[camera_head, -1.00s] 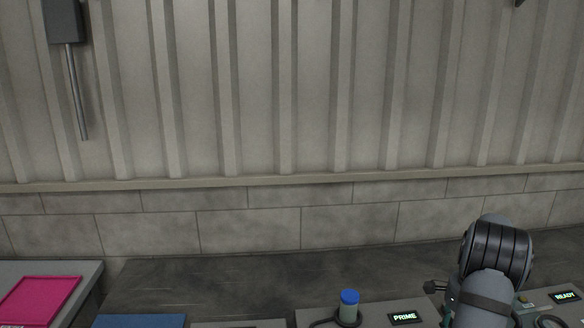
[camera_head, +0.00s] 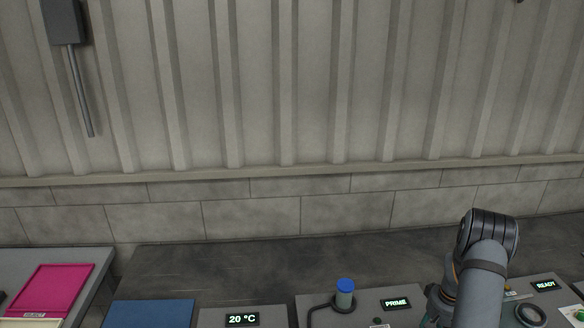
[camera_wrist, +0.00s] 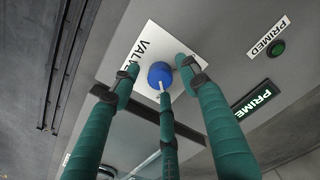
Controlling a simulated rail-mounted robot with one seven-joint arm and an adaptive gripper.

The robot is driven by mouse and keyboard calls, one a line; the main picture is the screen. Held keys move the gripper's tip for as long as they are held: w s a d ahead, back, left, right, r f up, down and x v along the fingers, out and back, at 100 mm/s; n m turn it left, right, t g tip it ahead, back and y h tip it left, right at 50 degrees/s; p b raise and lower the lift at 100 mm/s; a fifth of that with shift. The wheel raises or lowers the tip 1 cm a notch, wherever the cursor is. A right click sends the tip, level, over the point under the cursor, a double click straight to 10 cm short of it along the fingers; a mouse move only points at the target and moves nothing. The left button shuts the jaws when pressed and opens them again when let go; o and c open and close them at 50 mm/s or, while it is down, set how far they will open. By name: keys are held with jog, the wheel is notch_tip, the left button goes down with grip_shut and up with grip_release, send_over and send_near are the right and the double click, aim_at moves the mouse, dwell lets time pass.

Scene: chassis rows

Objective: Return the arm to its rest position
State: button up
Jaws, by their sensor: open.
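My arm (camera_head: 482,275) stands at the lower right of the head view, in front of the PRIME and READY consoles. In the wrist view my gripper (camera_wrist: 160,75) shows three green fingers, spread open and holding nothing. A blue-capped valve knob (camera_wrist: 160,72) shows between the fingertips, on a white plate lettered VALVE. I cannot tell how far the knob is from the fingers. In the head view the blue-capped post (camera_head: 344,291) stands left of my arm.
A PRIME display (camera_head: 396,304), a 20 °C display (camera_head: 242,320) and a READY display (camera_head: 545,285) are along the consoles. A dark ring (camera_head: 531,314) lies at the right. A magenta tray (camera_head: 52,288) and a blue panel (camera_head: 149,313) are at the left.

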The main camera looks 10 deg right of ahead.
jog(key=n+p, duration=0.4)
jog(key=n, duration=0.1)
jog(key=shift+r+p, duration=0.3)
jog(key=shift+w+b, duration=0.1)
jog(key=shift+b, duration=0.35)
jog(key=shift+r, duration=0.8)
jog(key=shift+a+r, duration=0.1)
